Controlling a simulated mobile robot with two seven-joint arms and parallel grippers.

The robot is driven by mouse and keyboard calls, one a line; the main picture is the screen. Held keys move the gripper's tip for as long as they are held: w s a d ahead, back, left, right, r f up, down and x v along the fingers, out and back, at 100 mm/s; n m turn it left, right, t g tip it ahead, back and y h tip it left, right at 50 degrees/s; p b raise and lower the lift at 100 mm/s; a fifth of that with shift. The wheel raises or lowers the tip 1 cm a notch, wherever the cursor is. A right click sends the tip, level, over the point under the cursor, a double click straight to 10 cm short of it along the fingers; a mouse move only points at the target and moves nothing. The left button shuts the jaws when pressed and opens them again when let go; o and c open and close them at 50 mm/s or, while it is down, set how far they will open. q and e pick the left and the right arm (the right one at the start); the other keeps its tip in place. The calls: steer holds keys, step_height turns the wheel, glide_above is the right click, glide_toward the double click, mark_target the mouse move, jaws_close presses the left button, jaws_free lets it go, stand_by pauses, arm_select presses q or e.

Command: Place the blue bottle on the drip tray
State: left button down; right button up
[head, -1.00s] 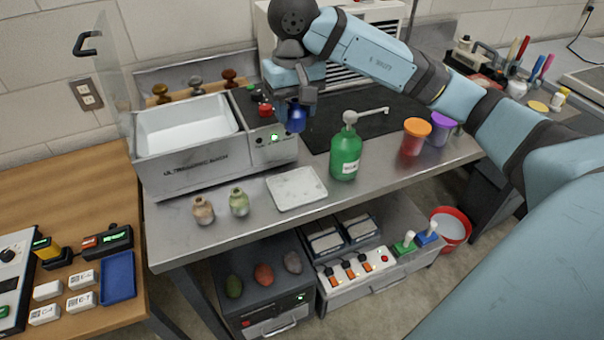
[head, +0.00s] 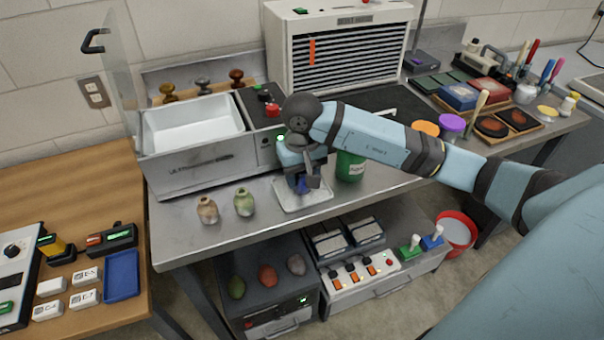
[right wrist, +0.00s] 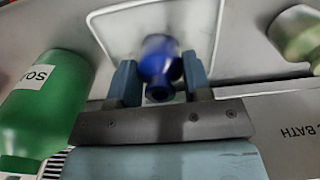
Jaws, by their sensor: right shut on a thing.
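The blue bottle (head: 302,185) is between the fingers of my right gripper (head: 306,180), which is shut on it. The bottle also shows in the right wrist view (right wrist: 161,66), between the two fingertips (right wrist: 159,82) with its mouth toward the camera. It is over the white drip tray (head: 318,198), which lies on the steel bench; the tray's rim shows behind the bottle in the right wrist view (right wrist: 102,14). I cannot tell whether the bottle's base touches the tray. My left gripper is not in view.
The green soap bottle (head: 350,166) stands just right of the tray, partly hidden by my right arm. The ultrasonic bath (head: 190,165) is behind on the left. Two small vases, one brownish (head: 207,210) and one greenish (head: 243,202), stand left of the tray.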

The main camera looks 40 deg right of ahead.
steer(key=shift+f+b, duration=0.2)
steer(key=shift+b, duration=0.1)
steer(key=o, duration=1.1)
steer(key=shift+r, duration=0.1)
steer(key=shift+r+p, duration=0.2)
steer(key=shift+p, duration=0.15)
steer(key=shift+r, duration=0.4)
step_height(320, 180, up, 10)
steer(key=shift+r, duration=0.55)
